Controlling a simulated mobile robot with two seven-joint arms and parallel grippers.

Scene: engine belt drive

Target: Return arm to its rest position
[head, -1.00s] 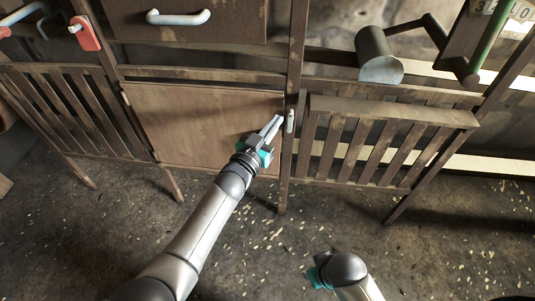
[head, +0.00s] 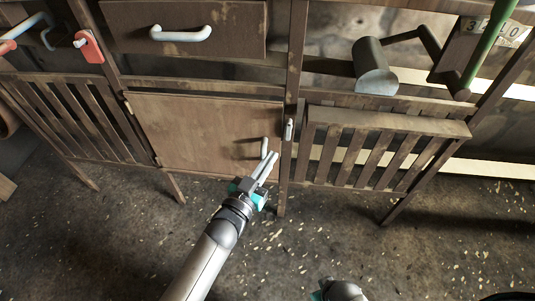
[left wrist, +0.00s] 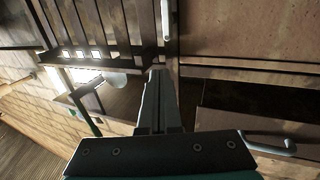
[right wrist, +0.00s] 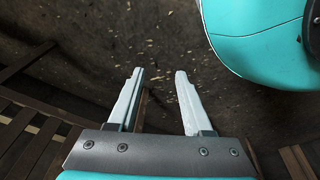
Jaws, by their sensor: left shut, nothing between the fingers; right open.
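My left gripper (head: 271,156) is shut and empty, in front of the lower right part of the wooden cabinet door (head: 190,130). The pale door handle (head: 264,147) shows just behind its fingertips; I cannot tell whether they touch. The shut fingers also show in the left wrist view (left wrist: 157,75). My right arm shows only at the bottom edge of the head view, its fingers out of sight there. In the right wrist view my right gripper (right wrist: 160,75) is open and empty above the dark floor. The door looks closed, with a small pale latch (head: 289,129) on the post beside it.
A drawer with a white handle (head: 181,34) is above the door. Slatted panels (head: 385,145) flank it. A grey cylinder on a crank arm (head: 374,68) and a red tag-like piece (head: 90,46) are higher up. The speckled floor (head: 120,240) in front is open.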

